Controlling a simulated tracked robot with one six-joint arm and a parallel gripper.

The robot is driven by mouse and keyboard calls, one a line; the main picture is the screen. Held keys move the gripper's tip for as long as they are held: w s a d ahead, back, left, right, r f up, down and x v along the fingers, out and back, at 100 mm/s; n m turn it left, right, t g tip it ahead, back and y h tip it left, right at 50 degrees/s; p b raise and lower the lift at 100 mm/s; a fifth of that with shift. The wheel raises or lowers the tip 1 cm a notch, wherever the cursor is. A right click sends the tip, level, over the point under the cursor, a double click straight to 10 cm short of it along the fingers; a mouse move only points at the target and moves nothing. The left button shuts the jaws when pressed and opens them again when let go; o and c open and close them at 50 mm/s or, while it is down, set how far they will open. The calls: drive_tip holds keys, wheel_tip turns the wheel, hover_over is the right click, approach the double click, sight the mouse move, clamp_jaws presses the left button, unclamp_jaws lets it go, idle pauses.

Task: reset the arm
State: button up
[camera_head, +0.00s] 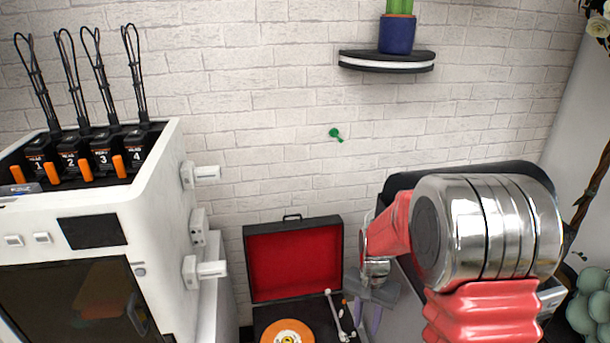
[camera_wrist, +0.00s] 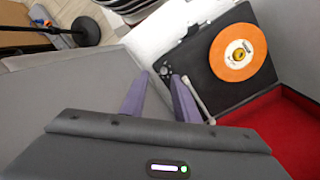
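My gripper (camera_wrist: 162,78) shows two purple fingers in the wrist view. They stand apart with a gap between them, and nothing is held. In the head view my gripper (camera_head: 368,318) hangs low, just right of the record player, partly hidden by my own arm. My arm's shiny metal and red links fill the right of the head view and hide what lies behind them.
An open record player (camera_head: 293,262) with red lining and an orange record (camera_wrist: 240,60) sits close to my gripper. A white 3D printer (camera_head: 160,175) stands left. A shelf (camera_head: 386,62) holds a blue-potted cactus (camera_head: 397,33).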

drive_tip(key=s+r+n+t, duration=0.3)
drive_tip(key=s+r, duration=0.7)
drive_tip(key=r, duration=0.3)
drive_tip(key=s+r+n+t, duration=0.3)
drive_tip(key=s+r, duration=0.7)
drive_tip(key=r, duration=0.3)
drive_tip(key=shift+s+a+t, duration=0.2)
drive_tip(key=shift+s+t, duration=0.2)
drive_tip(key=shift+o, duration=0.2)
idle(2.4)
